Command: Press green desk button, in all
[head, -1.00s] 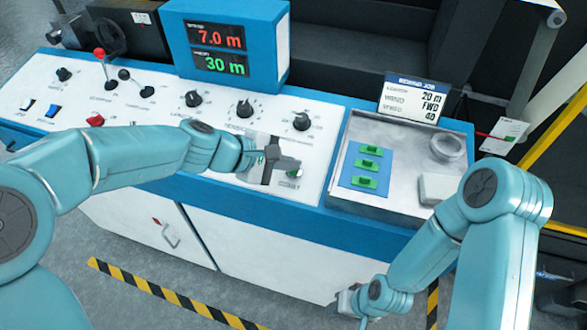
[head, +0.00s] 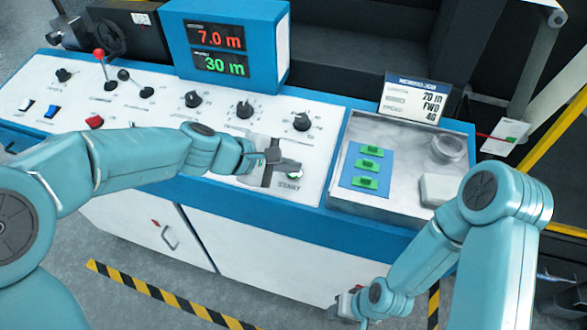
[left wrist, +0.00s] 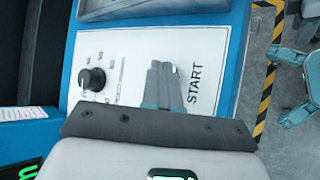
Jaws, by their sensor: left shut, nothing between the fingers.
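The green START button (head: 295,175) sits on the white desk panel (head: 330,125), its green edge just showing beside my left fingertips in the head view. My left gripper (head: 288,166) is shut and empty, with its fingertips over or right at the button; I cannot tell whether they touch it. In the left wrist view the shut fingers (left wrist: 163,85) point at the panel beside the START label (left wrist: 195,83), and they hide most of the button.
A row of black knobs (head: 245,109) runs behind my left gripper. A red-knobbed lever (head: 99,55), rocker switches and the display box (head: 222,50) stand further left and back. A metal tray (head: 400,140) with green pieces (head: 369,150) lies to the right.

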